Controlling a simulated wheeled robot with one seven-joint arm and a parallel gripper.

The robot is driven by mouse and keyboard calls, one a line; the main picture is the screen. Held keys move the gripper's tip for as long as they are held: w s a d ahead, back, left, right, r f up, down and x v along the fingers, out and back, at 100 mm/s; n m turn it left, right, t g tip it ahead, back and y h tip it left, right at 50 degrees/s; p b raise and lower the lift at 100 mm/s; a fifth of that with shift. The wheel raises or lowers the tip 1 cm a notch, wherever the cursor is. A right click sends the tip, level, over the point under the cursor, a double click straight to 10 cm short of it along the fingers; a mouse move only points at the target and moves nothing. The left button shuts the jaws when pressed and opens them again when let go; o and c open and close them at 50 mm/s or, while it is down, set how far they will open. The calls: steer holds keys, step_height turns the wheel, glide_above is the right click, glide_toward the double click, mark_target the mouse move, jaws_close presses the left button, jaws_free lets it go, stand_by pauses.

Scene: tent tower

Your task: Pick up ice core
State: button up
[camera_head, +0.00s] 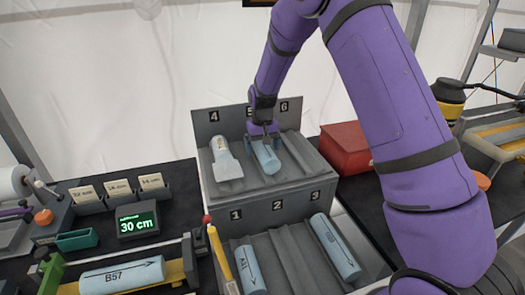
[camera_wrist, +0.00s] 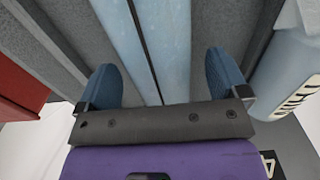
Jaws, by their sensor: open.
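A light-blue ice core (camera_head: 267,158) lies in the upper rack's middle slot, between the slots marked 4 and 6. My gripper (camera_head: 264,133) is directly over it, pointing down. In the wrist view the core (camera_wrist: 127,35) runs lengthwise between my two blue fingertips (camera_wrist: 163,85), a dark line along its top. The fingers are open, one on each side, with visible gaps to the core. Other ice cores lie in slot 4 (camera_head: 222,152), slot 1 (camera_head: 250,270) and slot 3 (camera_head: 335,246). A core marked B57 (camera_head: 122,276) lies at the front left.
The grey rack (camera_head: 272,205) has an upper and a lower tier; slots 6 and 2 look empty. A red box (camera_head: 346,148) stands right of it. A display reading 30 cm (camera_head: 138,223) and a yellow, red-topped tool (camera_head: 220,255) are on the left.

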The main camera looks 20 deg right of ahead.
steer(key=shift+f, duration=0.1)
steer(key=c, duration=1.4)
steer(key=shift+o, duration=0.3)
